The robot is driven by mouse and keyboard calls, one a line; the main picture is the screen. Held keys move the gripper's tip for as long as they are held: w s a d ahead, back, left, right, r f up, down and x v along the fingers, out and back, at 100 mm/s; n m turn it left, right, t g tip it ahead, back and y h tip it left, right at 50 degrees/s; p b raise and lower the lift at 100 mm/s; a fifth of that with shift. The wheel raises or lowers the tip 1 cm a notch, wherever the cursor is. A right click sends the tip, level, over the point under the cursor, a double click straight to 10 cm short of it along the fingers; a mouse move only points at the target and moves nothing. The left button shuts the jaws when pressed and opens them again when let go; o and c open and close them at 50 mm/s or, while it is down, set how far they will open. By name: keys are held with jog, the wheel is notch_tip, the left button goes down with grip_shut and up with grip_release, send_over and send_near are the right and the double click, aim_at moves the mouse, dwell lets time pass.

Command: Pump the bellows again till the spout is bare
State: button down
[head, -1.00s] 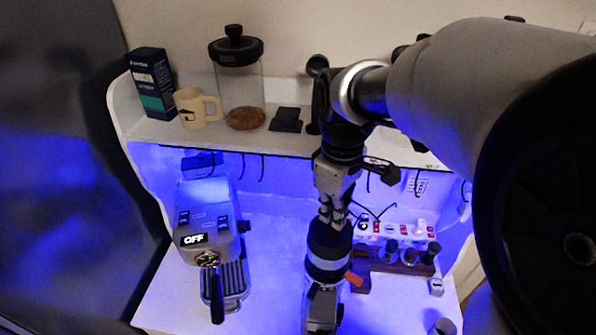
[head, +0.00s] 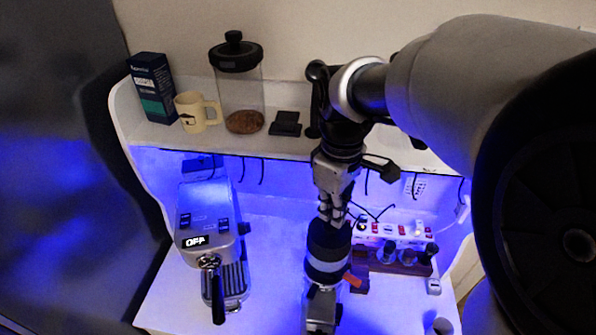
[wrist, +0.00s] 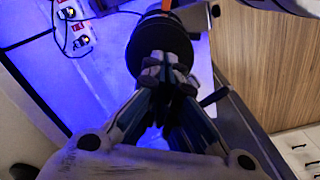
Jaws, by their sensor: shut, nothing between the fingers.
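The black bellows (head: 328,238) sits on top of the grinder (head: 326,270), which has a silver band and a grey body below. My gripper (head: 333,216) points down at the bellows from above, its fingers shut with nothing between them. In the wrist view my fingertips (wrist: 167,68) are together over the round black bellows top (wrist: 160,38). They look at or very near its top; I cannot tell whether they press on it. The spout is not clearly visible in either view.
A power strip (head: 398,229) and a wooden stand (head: 392,264) with dark-topped pieces are right of the grinder. A shelf (head: 195,140) above holds a box, mug and jar. Open counter lies between espresso machine and grinder.

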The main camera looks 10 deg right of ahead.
jog(key=shift+r+p, duration=1.8)
jog(key=shift+r, duration=0.6)
jog(key=s+f+m+t+b, duration=0.2)
jog(key=s+f+m+b, duration=0.2)
jog(key=s+f+b, duration=0.3)
jog(key=s+f+m+t+b, duration=0.2)
jog(key=s+f+m+b, duration=0.2)
jog(key=s+f+b, duration=0.4)
notch_tip(320, 180, down, 4)
jog(key=b, duration=0.7)
jog(key=shift+f+t, duration=0.15)
jog(key=shift+t, duration=0.25)
